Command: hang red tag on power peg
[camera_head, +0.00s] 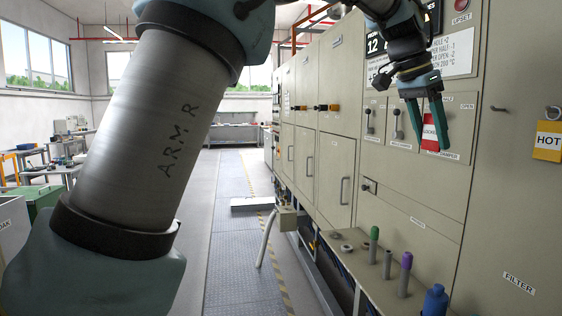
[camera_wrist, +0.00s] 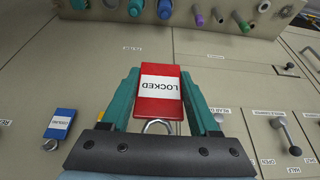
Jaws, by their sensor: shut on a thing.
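The red tag (camera_wrist: 159,105), with a white label reading LOCKED, is between the two teal fingers of my gripper (camera_wrist: 160,95) in the wrist view. My gripper is shut on it. The tag's metal ring (camera_wrist: 158,127) is on the palm side. In the head view my gripper (camera_head: 428,118) holds the red tag (camera_head: 429,138) in front of the cabinet's lever panel, at the upper right. A bare peg (camera_head: 498,109) sticks out to its right. I cannot tell which peg is the power peg; small labels are unreadable.
A yellow HOT tag (camera_head: 548,142) hangs at the right edge. A blue tag (camera_wrist: 61,124) hangs at the wrist view's left. Levers (camera_head: 397,122) stand behind my gripper.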

